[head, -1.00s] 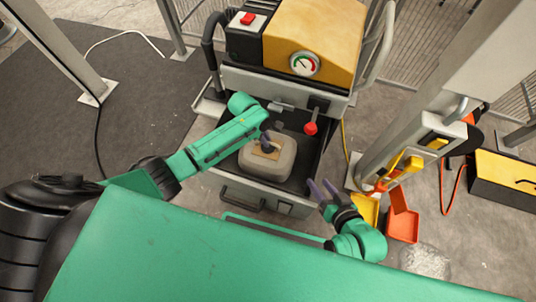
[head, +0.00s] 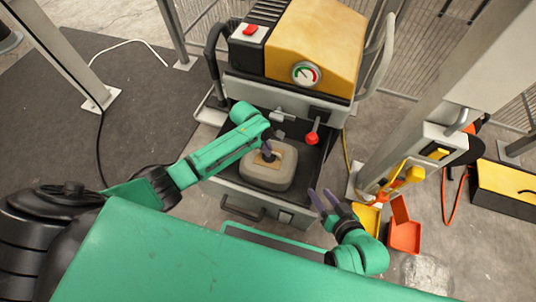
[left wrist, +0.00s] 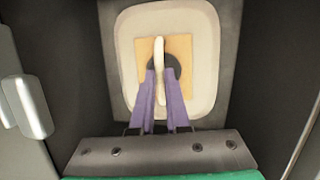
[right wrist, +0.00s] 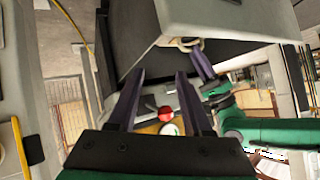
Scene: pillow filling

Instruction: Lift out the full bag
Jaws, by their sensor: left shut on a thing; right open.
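The full bag (head: 266,181) is a rounded pale grey-beige block with a tan plate (head: 261,158) on top. In the head view it lies within the outline of the open dark drawer; I cannot tell if it is clear of the drawer floor. My left gripper (head: 265,154) is above it, shut on the bag's pale upright tab, which shows between the purple fingers (left wrist: 160,110) in the left wrist view. The tab stands over a dark round hole in the plate. My right gripper (head: 323,199) is open and empty, right of the drawer's front corner.
The yellow machine (head: 311,40) with a gauge (head: 305,74) stands behind the drawer. A red-knobbed lever (head: 312,138) sits at the drawer's back right. An orange-red dustpan (head: 403,234) and a grey post (head: 420,110) are at the right.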

